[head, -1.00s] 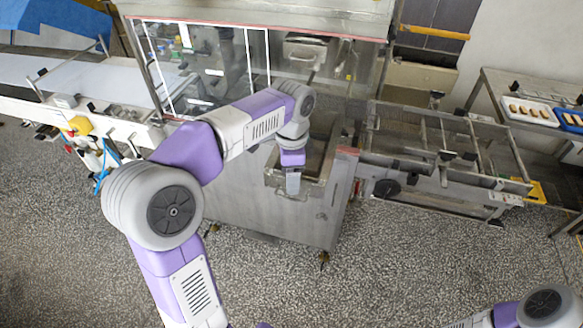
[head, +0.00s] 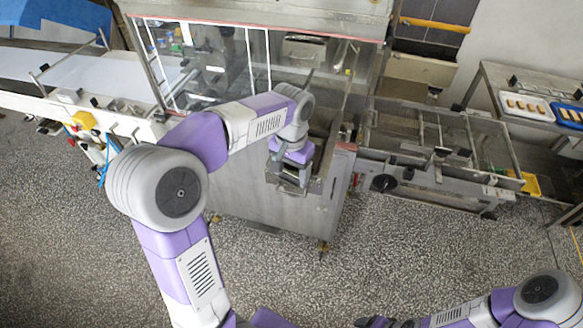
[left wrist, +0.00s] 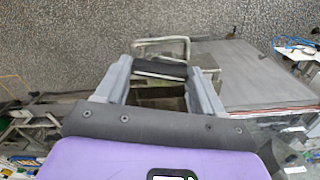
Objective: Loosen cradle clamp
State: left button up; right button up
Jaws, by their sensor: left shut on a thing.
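My left gripper (head: 289,182) is at the front of the steel machine (head: 265,200), over the opening near its right end. In the left wrist view, the left gripper (left wrist: 160,72) has its two grey fingers on the ends of a black bar-like grip (left wrist: 160,67) and is shut on it. A pale metal loop (left wrist: 162,42) shows just beyond the grip. I cannot tell whether this grip belongs to the cradle clamp, and the fingers hide its ends. My right gripper (head: 377,322) is dark and cut off at the bottom edge; its opening cannot be made out.
A metal conveyor frame (head: 440,140) with a black knob (head: 384,183) stands right of the machine. A white belt (head: 95,78) runs in from the left. Trays (head: 525,106) lie on a steel table at the far right. The speckled floor (head: 430,250) in front is clear.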

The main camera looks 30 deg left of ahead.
aim_at(291, 175)
pick_arm(q)
jog(key=shift+n+p, duration=0.3)
jog(key=shift+n, duration=1.2)
jog(key=o, duration=1)
jog(key=shift+o, duration=0.2)
notch_tip(291, 175, up, 8)
jog(key=shift+f+p, duration=0.2)
jog(key=shift+p, duration=0.35)
